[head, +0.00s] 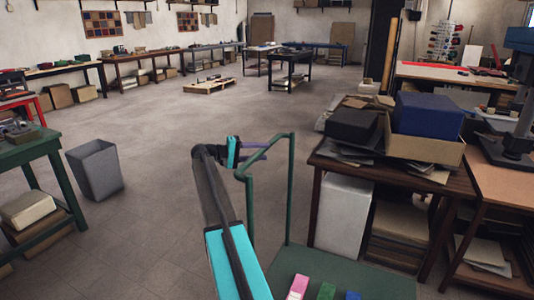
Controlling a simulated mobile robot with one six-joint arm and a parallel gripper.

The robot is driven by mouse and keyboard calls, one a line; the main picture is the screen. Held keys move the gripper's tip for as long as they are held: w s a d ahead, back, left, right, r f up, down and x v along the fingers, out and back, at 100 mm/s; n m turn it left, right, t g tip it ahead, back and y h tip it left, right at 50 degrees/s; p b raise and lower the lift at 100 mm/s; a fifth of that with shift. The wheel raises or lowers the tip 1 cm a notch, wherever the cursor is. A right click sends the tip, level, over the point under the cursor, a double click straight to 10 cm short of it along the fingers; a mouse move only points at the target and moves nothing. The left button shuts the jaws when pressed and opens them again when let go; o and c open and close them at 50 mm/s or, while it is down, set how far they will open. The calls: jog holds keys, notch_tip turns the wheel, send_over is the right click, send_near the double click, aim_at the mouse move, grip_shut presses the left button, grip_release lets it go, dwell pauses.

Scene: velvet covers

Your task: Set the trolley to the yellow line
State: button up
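The trolley is green, with a flat deck (375,286) at the bottom of the head view and a bent tube handle (268,153) rising at its left. A pink block (298,287), a green block (326,291) and a blue block (352,296) lie on the deck, cut by the frame edge. My gripper (256,149), turquoise with purple fingers, is at the upper part of the handle. The fingers look small and overlap, so I cannot tell whether they are around the handle bar or beside it. I see no yellow line in this view.
A dark wooden table (440,182) with boxes stands close to the trolley's right. A grey bin (95,170) and a green table (30,150) stand at the left. A pallet (209,86) lies farther back. The floor ahead and left of the trolley is open.

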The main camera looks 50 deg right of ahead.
jog(key=v, duration=0.9)
jog(key=shift+a, duration=0.2)
jog(key=shift+w, duration=0.1)
